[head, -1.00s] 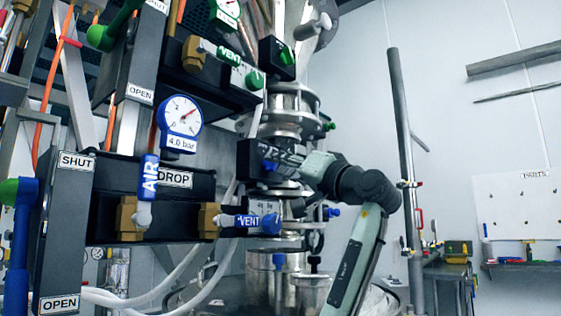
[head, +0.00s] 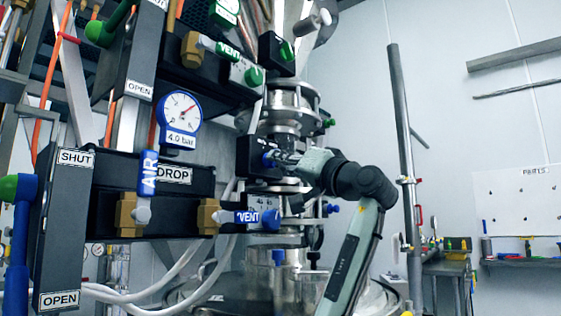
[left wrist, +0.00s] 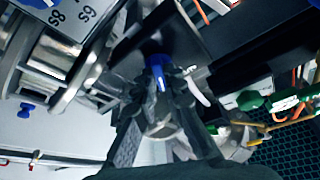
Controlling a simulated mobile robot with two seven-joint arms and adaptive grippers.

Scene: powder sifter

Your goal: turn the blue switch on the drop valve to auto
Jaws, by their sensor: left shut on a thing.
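The blue switch (head: 268,158) sits on the black drop valve box (head: 247,158), just right of the DROP panel (head: 176,176). My left gripper (head: 281,158) reaches in from the right with its fingers at the switch. It is shut on the switch. In the left wrist view the blue switch (left wrist: 158,72) lies between the fingertips of the left gripper (left wrist: 160,95), and the fingers cover part of it. The switch's markings are too hidden to read. My right gripper is not in view.
The blue VENT lever (head: 246,217) is just below, and the green VENT lever (head: 229,55) is above. A blue AIR lever (head: 147,180) and a 4.0 bar gauge (head: 180,112) stand to the left. The metal valve column (head: 290,127) is close behind. A grey post (head: 402,150) stands to the right.

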